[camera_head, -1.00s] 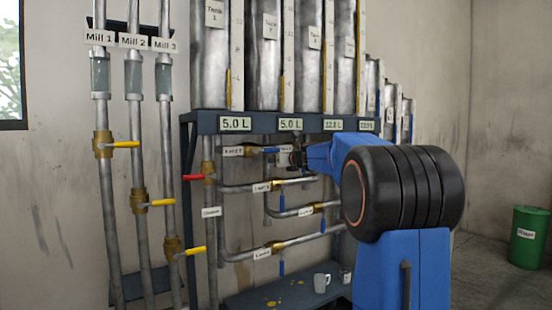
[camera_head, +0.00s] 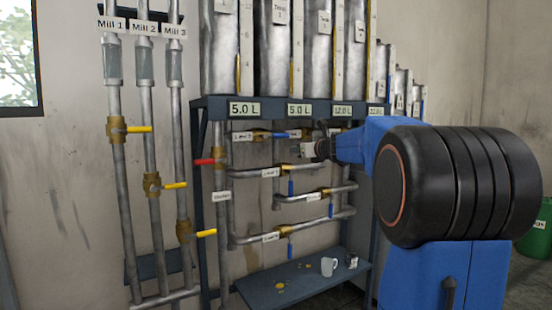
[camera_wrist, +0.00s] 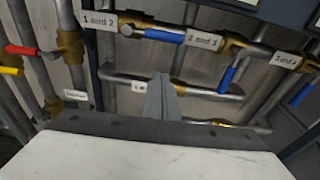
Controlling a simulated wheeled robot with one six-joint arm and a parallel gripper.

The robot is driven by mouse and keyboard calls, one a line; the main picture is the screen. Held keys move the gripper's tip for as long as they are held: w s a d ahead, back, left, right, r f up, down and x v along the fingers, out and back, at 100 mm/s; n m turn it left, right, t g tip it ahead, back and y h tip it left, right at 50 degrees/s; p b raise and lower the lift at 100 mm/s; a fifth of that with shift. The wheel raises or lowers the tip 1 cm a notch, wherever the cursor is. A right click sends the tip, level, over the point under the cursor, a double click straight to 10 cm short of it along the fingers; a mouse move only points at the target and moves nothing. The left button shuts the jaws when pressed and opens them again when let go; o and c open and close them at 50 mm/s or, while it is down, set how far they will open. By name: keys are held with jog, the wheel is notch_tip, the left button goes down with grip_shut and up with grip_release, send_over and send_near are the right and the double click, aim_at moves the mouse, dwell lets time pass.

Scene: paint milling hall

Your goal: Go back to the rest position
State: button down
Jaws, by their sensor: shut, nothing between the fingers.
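My gripper (camera_head: 318,148) is in front of the pipe rack, near the upper pipe row below the second 5.0 L sign (camera_head: 300,109). In the wrist view its fingers (camera_wrist: 162,98) are together with nothing between them, and pipes and valves lie beyond. The "1 and 2" valve has a blue handle (camera_wrist: 164,36) lying along its pipe. The "2 and 3" valve has a blue handle (camera_wrist: 232,74) hanging down at an angle. My arm reaches in from the right of the head view and hides part of the rack.
Three mill pipes with yellow handles (camera_head: 139,129) stand at the left. A red handle (camera_head: 205,162) sits on the rack's left pipe. A green drum (camera_head: 537,240) is at the far right.

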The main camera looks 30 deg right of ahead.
jog(key=s+a+f+n+g+y, duration=0.1)
jog(key=s+a+f+n+g, duration=0.1)
jog(key=s+a+f+n, duration=0.55)
jog(key=s+a+f+n+g+y, duration=0.1)
jog(key=s+a+f+n+g, duration=0.15)
jog(key=s+a+n, duration=0.55)
jog(key=s+a+f+n+g+y, duration=0.1)
jog(key=s+a+f+n+g, duration=0.15)
jog(key=s+a+f, duration=0.55)
jog(key=s+a+f+n+g+h, duration=0.1)
jog(key=s+f+n+g, duration=0.1)
jog(key=s+f+n, duration=0.6)
jog(key=s+a+f+n+g+h, duration=0.2)
jog(key=s+f+n, duration=0.7)
jog(key=s, duration=0.5)
jog(key=shift+s+f+g+h, duration=0.2)
jog(key=shift+s+g+h, duration=0.1)
jog(key=shift+s, duration=0.05)
